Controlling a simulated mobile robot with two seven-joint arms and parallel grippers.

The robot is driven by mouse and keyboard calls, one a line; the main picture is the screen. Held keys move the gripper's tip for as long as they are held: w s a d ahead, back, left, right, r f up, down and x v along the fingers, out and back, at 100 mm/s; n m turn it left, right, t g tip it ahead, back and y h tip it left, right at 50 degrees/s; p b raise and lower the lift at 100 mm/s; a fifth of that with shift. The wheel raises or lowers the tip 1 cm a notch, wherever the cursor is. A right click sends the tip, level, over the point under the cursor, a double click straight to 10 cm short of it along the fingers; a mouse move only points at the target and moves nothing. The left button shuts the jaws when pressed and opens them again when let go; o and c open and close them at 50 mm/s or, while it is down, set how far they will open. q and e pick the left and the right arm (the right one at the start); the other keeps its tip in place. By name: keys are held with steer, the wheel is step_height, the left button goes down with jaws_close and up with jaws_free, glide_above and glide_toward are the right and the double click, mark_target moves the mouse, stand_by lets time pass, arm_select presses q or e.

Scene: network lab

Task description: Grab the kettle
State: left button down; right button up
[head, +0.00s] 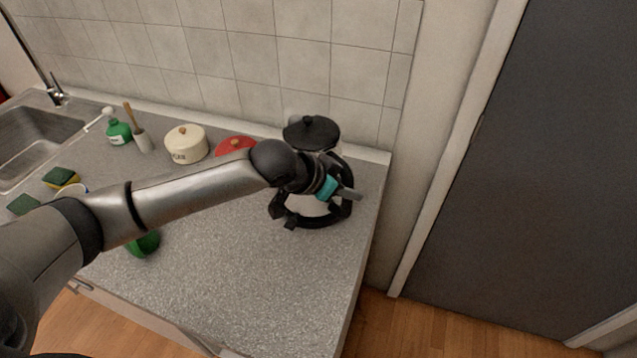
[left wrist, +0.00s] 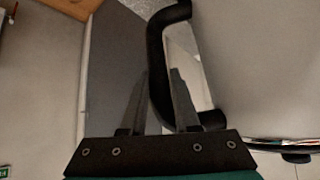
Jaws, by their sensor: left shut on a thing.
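The kettle (head: 311,133) stands upright near the right end of the grey counter, its black lid and part of its pale body showing. My left arm hides much of its body. My left gripper (head: 348,193) is in front of the kettle with its fingers around the black handle. The left wrist view shows the curved handle (left wrist: 156,70) between the two fingers (left wrist: 161,82), with the pale kettle body (left wrist: 255,60) beside it. My left gripper is shut on the handle. My right gripper is in neither view.
On the counter (head: 240,270) are a cream lidded canister (head: 187,147), a red item (head: 234,144), a green bottle (head: 118,132), a white brush holder (head: 144,143) and a green item (head: 144,244) partly under my arm. A sink (head: 35,135) lies left. The front right counter is clear.

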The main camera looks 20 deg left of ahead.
arm_select(q)
steer(key=shift+w+r, duration=0.2)
steer(key=shift+r, duration=0.1)
steer(key=shift+r, duration=0.15)
